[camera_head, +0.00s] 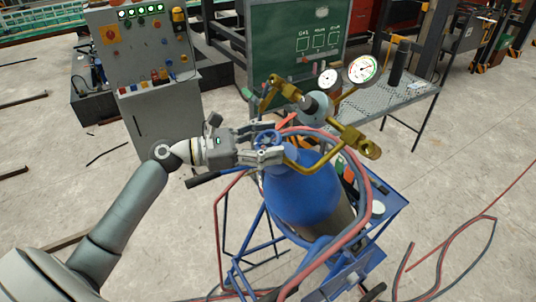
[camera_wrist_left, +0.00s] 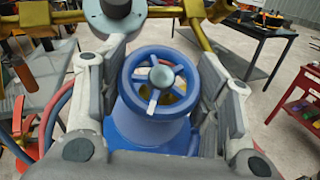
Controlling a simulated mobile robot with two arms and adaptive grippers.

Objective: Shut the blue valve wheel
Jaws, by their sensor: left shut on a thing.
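The blue valve wheel (camera_head: 266,139) sits on top of the blue gas cylinder (camera_head: 303,190), which stands upright in a blue cart. My right gripper is not in view.
A brass regulator (camera_head: 345,137) with two gauges (camera_head: 362,69) rises right beside the wheel. Red and dark hoses (camera_head: 354,170) loop around the cylinder. A grey control cabinet (camera_head: 150,75), a green board (camera_head: 300,45) and a metal table (camera_head: 395,98) stand behind. Floor at left is mostly clear.

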